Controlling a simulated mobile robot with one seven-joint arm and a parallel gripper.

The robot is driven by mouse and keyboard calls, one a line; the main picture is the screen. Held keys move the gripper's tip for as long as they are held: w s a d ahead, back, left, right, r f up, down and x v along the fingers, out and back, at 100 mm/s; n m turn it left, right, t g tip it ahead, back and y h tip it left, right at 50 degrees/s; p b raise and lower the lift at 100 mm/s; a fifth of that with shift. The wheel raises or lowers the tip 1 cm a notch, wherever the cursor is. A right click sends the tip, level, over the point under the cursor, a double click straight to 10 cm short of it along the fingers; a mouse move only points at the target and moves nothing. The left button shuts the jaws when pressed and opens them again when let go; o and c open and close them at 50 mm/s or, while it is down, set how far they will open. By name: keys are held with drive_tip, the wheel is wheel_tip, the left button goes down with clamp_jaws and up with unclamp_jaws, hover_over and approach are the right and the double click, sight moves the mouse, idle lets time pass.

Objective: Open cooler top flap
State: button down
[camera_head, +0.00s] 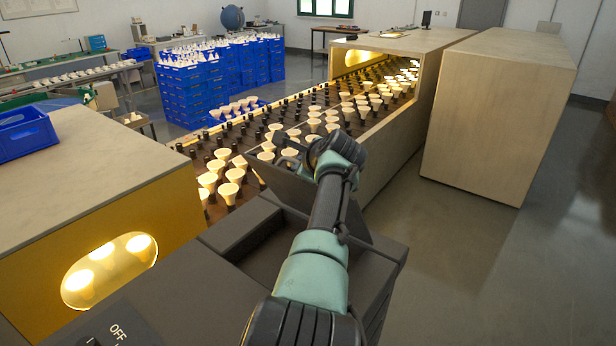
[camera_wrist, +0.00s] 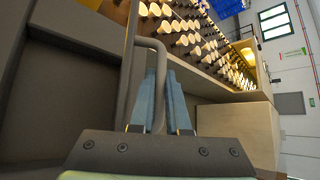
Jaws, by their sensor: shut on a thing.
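The cooler (camera_head: 225,285) is a dark grey box at the lower middle of the head view. Its top flap (camera_head: 288,188) is a dark panel tilted up, with a dark recess beside it. My arm reaches over the cooler, and its wrist stands above the flap. In the wrist view, my gripper (camera_wrist: 166,78) has pale blue fingers closed on a grey bent bar handle (camera_wrist: 131,75). One leg of the handle passes between the fingers. My arm hides part of the flap in the head view.
A conveyor (camera_head: 265,130) with many bulbs runs behind the cooler. A wooden-topped cabinet with a lit oval window (camera_head: 110,270) stands at the left, bearing a blue crate (camera_head: 25,135). Wooden housings (camera_head: 495,110) stand at the right. The floor (camera_head: 500,270) at the lower right is clear.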

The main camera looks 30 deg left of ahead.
drive_tip(key=shift+w+d+r+b, duration=0.15)
drive_tip(key=shift+w+b, duration=0.15)
drive_tip(key=shift+w, duration=0.2)
drive_tip(key=c, duration=1.2)
unclamp_jaws()
drive_tip(key=shift+o, duration=0.2)
drive_tip(key=shift+r, duration=0.15)
drive_tip(key=shift+s+d+r+p, duration=0.15)
drive_tip(key=shift+p, duration=0.25)
drive_tip(key=shift+p+v, duration=0.65)
drive_tip(key=shift+v, duration=0.4)
drive_tip(key=b+v, duration=0.3)
drive_tip(key=v, duration=0.7)
